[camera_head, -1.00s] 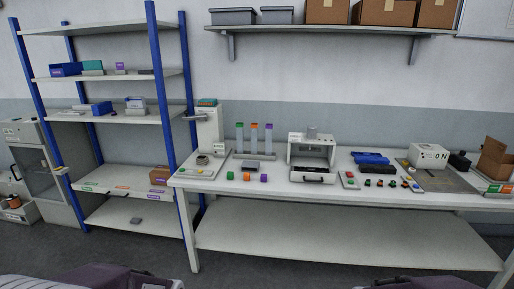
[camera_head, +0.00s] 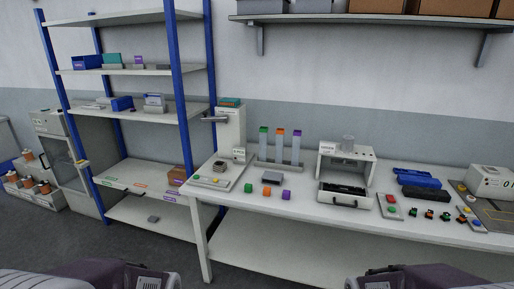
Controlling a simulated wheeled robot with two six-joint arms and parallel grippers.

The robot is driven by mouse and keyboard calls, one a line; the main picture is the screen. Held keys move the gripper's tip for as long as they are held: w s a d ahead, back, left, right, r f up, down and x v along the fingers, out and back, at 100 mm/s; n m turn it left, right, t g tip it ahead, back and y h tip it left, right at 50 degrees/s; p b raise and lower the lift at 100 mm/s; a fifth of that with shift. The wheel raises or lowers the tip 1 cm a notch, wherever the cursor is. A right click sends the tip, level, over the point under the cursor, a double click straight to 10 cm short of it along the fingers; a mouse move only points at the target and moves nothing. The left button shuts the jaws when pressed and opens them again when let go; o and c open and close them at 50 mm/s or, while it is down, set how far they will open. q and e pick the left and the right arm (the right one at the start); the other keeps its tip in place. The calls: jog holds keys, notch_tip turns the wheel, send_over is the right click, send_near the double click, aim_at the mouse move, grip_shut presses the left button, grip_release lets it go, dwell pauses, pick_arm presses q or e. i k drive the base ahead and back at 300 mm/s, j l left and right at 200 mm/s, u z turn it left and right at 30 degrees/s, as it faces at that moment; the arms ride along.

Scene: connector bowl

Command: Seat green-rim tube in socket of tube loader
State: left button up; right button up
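The green-rim tube (camera_head: 263,146) is a clear upright tube with a green top. It stands leftmost in a small rack (camera_head: 279,164) at the back of the workbench, beside an orange-rim tube (camera_head: 280,148) and a purple-rim tube (camera_head: 297,149). A white boxy machine (camera_head: 326,164) to the right has a short grey cylinder (camera_head: 348,143) on top and a dark tray in front. It may be the tube loader; its label is too small to read. Parts of both my arms show at the bottom edge, far from the tubes; no gripper fingers are visible.
Green, orange and purple blocks (camera_head: 267,191) lie in front of the rack. A white press-like device (camera_head: 230,135) stands on the bench's left end. Blue trays (camera_head: 415,178) and small connectors lie right of the machine. A blue-post shelf (camera_head: 184,100) stands left. Floor before the bench is clear.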

aim_at(231, 159)
jog(key=i+l+u, duration=0.4)
jog(key=i, duration=0.4)
jog(key=i+l+u, duration=0.4)
jog(key=i+l, duration=0.2)
jog(key=i, duration=0.1)
